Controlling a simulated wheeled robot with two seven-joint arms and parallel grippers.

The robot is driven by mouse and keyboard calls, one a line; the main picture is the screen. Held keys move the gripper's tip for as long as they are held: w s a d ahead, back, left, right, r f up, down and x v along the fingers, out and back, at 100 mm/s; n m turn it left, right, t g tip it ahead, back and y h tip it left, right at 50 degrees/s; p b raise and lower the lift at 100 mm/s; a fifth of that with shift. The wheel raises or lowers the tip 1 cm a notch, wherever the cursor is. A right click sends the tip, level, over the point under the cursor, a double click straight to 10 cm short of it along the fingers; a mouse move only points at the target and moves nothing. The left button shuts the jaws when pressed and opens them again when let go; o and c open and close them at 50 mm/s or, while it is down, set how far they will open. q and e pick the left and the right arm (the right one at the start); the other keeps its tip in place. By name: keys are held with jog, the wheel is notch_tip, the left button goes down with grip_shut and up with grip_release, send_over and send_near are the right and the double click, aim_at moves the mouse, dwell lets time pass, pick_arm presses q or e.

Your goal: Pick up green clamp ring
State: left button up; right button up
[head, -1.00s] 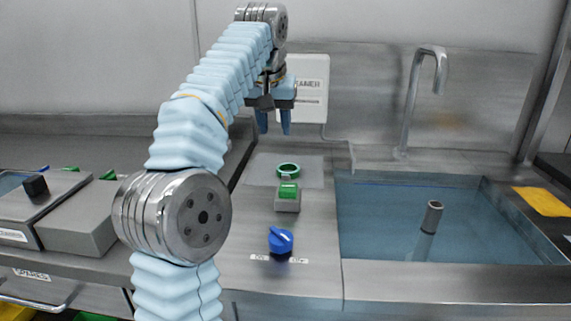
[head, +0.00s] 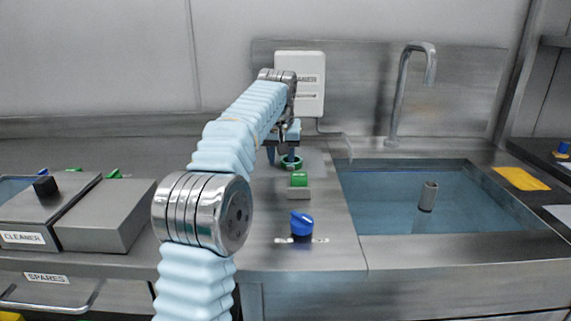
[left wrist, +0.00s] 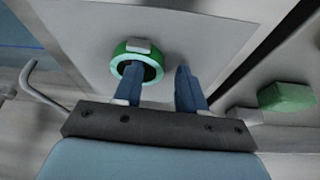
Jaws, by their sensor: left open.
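The green clamp ring (head: 289,167) lies on the steel counter, left of the sink. In the left wrist view the ring (left wrist: 117,66) shows a grey lug on its rim and lies on a pale plate. My left gripper (head: 281,158) points down at the ring with its blue fingers apart and holds nothing. In the left wrist view, one finger of the gripper (left wrist: 159,70) overlaps the ring's opening and the other is outside it. I cannot tell how deep the finger reaches. My right gripper is not in view.
The sink (head: 385,205) with a tall tap (head: 404,95) is to the right. Grey boxes (head: 104,217) stand at left. A white box (head: 312,85) hangs behind.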

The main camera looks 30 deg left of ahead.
pick_arm(q)
grip_shut()
jog(key=shift+r, duration=0.1)
